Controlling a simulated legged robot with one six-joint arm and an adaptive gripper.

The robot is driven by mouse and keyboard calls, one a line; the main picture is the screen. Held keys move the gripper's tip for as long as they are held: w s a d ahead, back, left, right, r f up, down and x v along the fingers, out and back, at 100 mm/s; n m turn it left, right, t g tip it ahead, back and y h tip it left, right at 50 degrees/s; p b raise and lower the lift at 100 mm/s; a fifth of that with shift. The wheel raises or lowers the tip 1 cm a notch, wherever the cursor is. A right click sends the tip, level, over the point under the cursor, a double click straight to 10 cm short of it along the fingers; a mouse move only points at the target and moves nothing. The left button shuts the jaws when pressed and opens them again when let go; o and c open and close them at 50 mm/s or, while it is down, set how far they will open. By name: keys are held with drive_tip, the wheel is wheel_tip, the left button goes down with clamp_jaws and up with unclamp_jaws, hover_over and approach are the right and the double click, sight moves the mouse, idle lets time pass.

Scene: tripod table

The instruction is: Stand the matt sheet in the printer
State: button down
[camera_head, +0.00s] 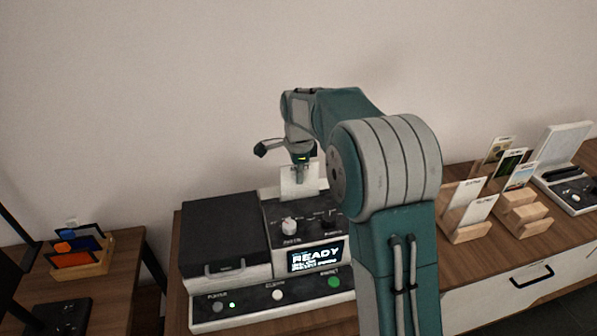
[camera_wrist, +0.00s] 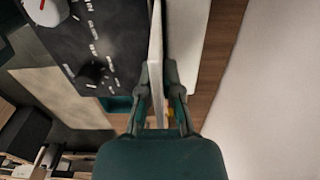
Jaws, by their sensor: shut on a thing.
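My gripper (camera_head: 300,171) is shut on a pale sheet (camera_head: 298,184) above the back of the printer (camera_head: 225,240). The sheet hangs upright, and its lower edge is at the rear of the printer's dark panel. In the wrist view the sheet (camera_wrist: 156,60) shows edge-on between the fingers of my gripper (camera_wrist: 161,85), beside the dark panel (camera_wrist: 85,45). I cannot tell whether its lower edge is in a slot. The printer's screen (camera_head: 317,256) reads READY. Two upright cards (camera_head: 478,209) stand in a wooden holder at the right; one label may read GLOSSY, but the print is small.
Another wooden holder (camera_head: 523,218) with several picture cards stands right of the printer. A device with a raised pale lid (camera_head: 562,150) is at the far right. A wooden tray (camera_head: 82,262) with coloured items sits on the left table. My arm hides the table between printer and holders.

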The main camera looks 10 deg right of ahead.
drive_tip(key=shift+f, duration=0.9)
drive_tip(key=c, duration=0.7)
unclamp_jaws()
drive_tip(key=shift+r, duration=4.45)
